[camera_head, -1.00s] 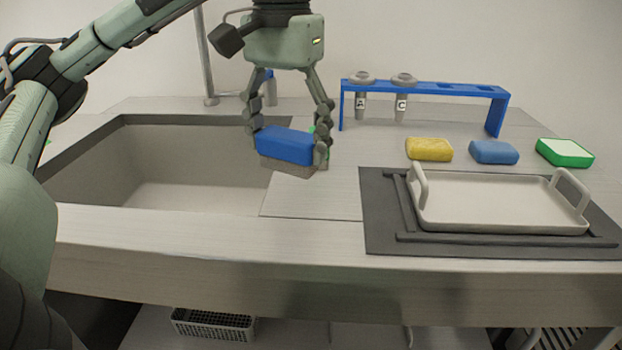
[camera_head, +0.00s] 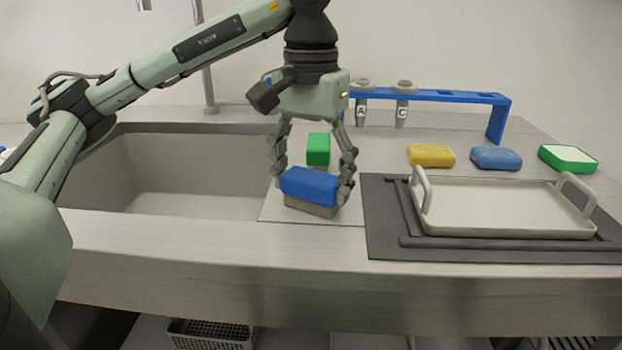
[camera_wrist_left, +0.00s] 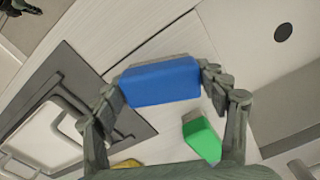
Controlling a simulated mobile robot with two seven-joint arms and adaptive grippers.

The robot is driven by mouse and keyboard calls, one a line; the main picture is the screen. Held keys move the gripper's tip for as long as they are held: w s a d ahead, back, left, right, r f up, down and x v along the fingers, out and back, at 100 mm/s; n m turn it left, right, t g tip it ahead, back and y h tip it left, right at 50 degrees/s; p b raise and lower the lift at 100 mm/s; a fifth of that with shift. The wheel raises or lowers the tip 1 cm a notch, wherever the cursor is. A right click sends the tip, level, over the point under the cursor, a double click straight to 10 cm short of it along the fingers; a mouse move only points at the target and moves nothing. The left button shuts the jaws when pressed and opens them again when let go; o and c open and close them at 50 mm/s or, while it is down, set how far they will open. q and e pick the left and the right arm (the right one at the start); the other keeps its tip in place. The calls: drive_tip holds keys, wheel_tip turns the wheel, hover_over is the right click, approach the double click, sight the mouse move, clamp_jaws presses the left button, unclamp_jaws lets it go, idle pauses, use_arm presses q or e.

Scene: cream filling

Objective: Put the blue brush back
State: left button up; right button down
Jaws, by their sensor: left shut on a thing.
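The blue brush (camera_head: 311,187) has a blue block top and a greyish bristle side below. My left gripper (camera_head: 313,178) is shut on it, a finger at each end. It is over or on the light board between the sink and the dark mat; I cannot tell whether the bristles touch the board. In the left wrist view the blue brush (camera_wrist_left: 161,82) lies between the fingertips of my left gripper (camera_wrist_left: 165,88). A green brush (camera_head: 318,149) stands just behind it and also shows in the left wrist view (camera_wrist_left: 202,138). My right gripper is not in view.
The sink (camera_head: 180,180) is open to the left. A white tray (camera_head: 505,226) lies on a dark mat (camera_head: 385,215) at the right. Yellow (camera_head: 431,155), blue (camera_head: 496,158) and green-white (camera_head: 568,158) sponges lie behind it. A blue rack (camera_head: 497,120) holds two grey-topped containers.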

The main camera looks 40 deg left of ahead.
sight(312, 177)
use_arm(q)
drive_tip(key=o, duration=1.1)
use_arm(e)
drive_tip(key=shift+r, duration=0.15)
use_arm(q)
wheel_tip(312, 177, up, 6)
drive_tip(key=shift+f+p, duration=0.2)
drive_tip(key=shift+p, duration=0.85)
wheel_tip(312, 177, up, 6)
drive_tip(key=p, duration=0.1)
drive_tip(key=shift+r, duration=0.25)
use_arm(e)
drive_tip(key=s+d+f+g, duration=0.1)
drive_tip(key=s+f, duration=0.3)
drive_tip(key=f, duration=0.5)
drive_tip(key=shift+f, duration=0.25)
